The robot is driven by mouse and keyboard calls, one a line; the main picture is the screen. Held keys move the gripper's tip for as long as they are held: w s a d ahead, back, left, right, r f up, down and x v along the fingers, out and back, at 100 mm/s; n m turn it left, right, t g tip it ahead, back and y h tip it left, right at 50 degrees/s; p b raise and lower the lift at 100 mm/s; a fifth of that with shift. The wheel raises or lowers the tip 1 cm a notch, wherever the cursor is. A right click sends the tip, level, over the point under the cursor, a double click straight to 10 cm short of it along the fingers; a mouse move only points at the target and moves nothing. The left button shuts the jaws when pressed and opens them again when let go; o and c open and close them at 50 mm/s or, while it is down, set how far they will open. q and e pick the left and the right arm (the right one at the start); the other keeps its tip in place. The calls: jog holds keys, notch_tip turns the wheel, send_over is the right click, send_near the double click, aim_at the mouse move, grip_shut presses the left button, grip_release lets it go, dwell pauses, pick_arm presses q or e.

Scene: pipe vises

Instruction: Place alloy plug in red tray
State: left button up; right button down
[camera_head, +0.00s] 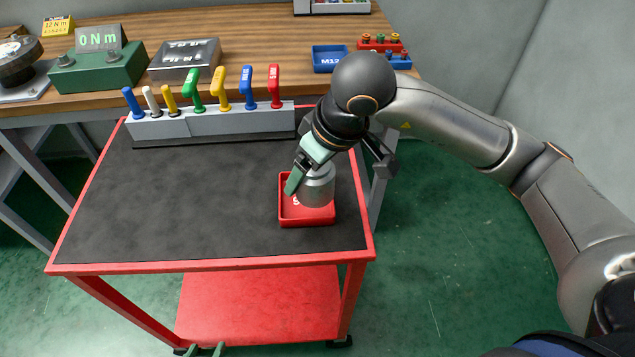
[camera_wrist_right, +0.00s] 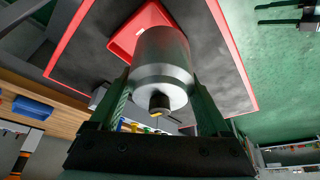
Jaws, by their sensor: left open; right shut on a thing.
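The alloy plug (camera_head: 318,188) is a silvery metal cylinder, held by my right gripper (camera_head: 308,178) over the red tray (camera_head: 306,221). The tray sits at the front right of the cart's dark top. I cannot tell whether the plug touches the tray floor. In the right wrist view the plug (camera_wrist_right: 161,62) stands between the two fingers of my right gripper (camera_wrist_right: 160,95), with part of the red tray (camera_wrist_right: 124,38) behind it. My left gripper (camera_head: 205,350) is open and empty at the bottom edge of the head view, and only its fingertips show there.
A grey rack (camera_head: 215,122) with several coloured handles stands along the cart's back edge. Behind it is a wooden bench (camera_head: 240,50) with a blue bin (camera_head: 329,58) and a green box (camera_head: 98,72). The left and middle of the cart top (camera_head: 180,205) are clear.

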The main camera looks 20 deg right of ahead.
jog(key=shift+w+d+f, duration=0.3)
jog(key=shift+d+f, duration=0.1)
jog(key=shift+f, duration=0.15)
jog(key=shift+w+d+f, duration=0.25)
jog(key=shift+d+f, duration=0.15)
jog(key=shift+f, duration=0.1)
jog(key=f, duration=0.3)
jog(key=shift+w+d, duration=0.15)
jog(key=shift+d, duration=0.1)
jog(key=shift+f, duration=0.3)
jog(key=shift+f, duration=0.15)
grip_release()
